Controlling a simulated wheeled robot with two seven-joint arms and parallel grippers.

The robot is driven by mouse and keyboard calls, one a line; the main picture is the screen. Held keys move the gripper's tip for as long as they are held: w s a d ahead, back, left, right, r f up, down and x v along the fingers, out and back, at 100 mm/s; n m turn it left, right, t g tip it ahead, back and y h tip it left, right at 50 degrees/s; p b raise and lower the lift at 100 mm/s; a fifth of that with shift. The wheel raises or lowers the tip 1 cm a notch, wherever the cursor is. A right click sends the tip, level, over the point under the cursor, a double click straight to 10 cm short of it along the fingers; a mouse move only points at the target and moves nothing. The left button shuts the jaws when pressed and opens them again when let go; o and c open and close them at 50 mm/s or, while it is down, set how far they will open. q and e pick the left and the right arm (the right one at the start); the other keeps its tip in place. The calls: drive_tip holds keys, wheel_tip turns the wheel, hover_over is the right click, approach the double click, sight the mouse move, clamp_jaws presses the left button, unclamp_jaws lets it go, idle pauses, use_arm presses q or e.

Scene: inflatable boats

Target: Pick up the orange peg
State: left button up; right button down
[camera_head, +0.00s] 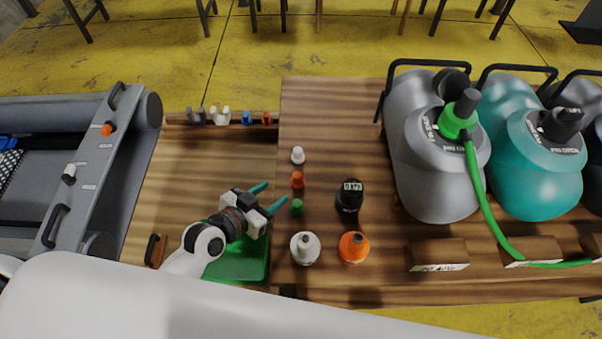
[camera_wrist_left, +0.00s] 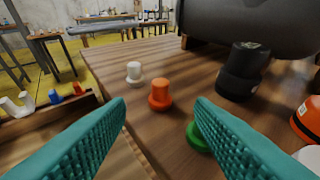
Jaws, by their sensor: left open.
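The orange peg (camera_head: 297,180) stands upright on the wooden table between a white peg (camera_head: 298,155) and a green peg (camera_head: 297,207). In the left wrist view the orange peg (camera_wrist_left: 160,95) shows ahead of and between my fingertips. My left gripper (camera_head: 273,196) is open and empty, its teal fingers pointing toward the pegs from the left. In the left wrist view the right finger of the left gripper (camera_wrist_left: 160,103) partly covers the green peg (camera_wrist_left: 197,137). My right gripper is in neither view.
A black cap (camera_head: 349,197), a white cap (camera_head: 305,248) and an orange cap (camera_head: 354,247) stand close to the right and front of the pegs. A green tray (camera_head: 240,262) lies below my left arm.

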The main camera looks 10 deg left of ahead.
sight(294, 179)
use_arm(q)
drive_tip(key=x, duration=0.8)
drive_tip(key=shift+w+d+f, duration=0.1)
drive_tip(key=shift+w+f, duration=0.1)
drive_tip(key=shift+w+d+f, duration=0.1)
drive_tip(key=shift+w, duration=0.05)
drive_tip(key=c, duration=0.5)
clamp_jaws()
use_arm(e)
drive_tip(key=shift+s+a+r, duration=0.15)
drive_tip(key=shift+s+a, duration=0.35)
drive_tip(key=shift+s, duration=0.3)
